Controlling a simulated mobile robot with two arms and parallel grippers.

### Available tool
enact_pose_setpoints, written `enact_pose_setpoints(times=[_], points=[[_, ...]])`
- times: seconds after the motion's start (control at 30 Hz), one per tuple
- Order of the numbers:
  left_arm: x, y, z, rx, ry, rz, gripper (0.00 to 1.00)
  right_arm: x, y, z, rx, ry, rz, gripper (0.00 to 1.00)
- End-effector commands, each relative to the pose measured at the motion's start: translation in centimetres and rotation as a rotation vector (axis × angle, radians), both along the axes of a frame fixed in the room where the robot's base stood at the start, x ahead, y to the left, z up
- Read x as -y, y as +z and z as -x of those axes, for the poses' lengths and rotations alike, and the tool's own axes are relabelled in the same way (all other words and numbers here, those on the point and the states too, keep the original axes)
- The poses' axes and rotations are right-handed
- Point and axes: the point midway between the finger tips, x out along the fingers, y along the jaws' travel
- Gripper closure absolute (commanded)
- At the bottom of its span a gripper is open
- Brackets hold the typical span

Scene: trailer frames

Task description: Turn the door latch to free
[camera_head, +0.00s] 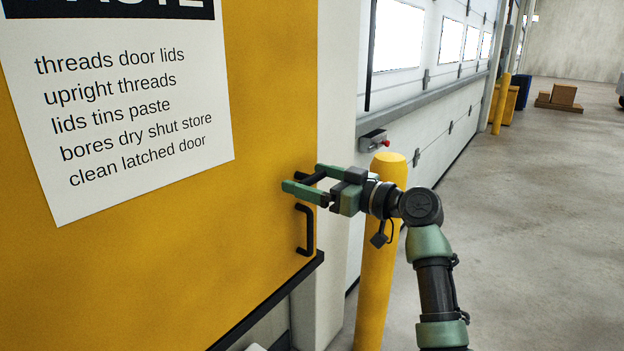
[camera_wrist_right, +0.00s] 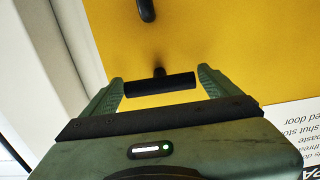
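The yellow door (camera_head: 262,130) fills the left of the head view and the top of the wrist view (camera_wrist_right: 240,45). Its latch is a short black T-shaped bar (camera_wrist_right: 160,84) on a stub. In the head view, the latch (camera_head: 313,178) shows as a dark bar partly covered by my right gripper. My right gripper (camera_head: 302,178) has its green fingers apart, one at each end of the latch bar in the wrist view (camera_wrist_right: 160,86). The bar's ends lie close to the fingers; I cannot tell if they touch. My left gripper is out of view.
A black pull handle (camera_head: 307,230) sits on the door just below the gripper. A yellow bollard (camera_head: 378,270) stands close by, behind my right arm. A grey box with a red button (camera_head: 374,141) is on the wall beyond.

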Motion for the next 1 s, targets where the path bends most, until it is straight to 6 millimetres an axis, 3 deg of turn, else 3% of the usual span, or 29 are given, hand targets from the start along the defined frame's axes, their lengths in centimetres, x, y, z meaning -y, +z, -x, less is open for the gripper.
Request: enact_pose_setpoints(times=[0.43, 1.0], points=[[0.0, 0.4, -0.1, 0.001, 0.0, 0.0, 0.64, 0.0, 0.1, 0.0, -0.101, 0.001, -0.073, 0.5], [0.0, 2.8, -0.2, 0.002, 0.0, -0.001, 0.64, 0.1, 0.3, -0.1, -0.519, -0.001, -0.377, 0.5]])
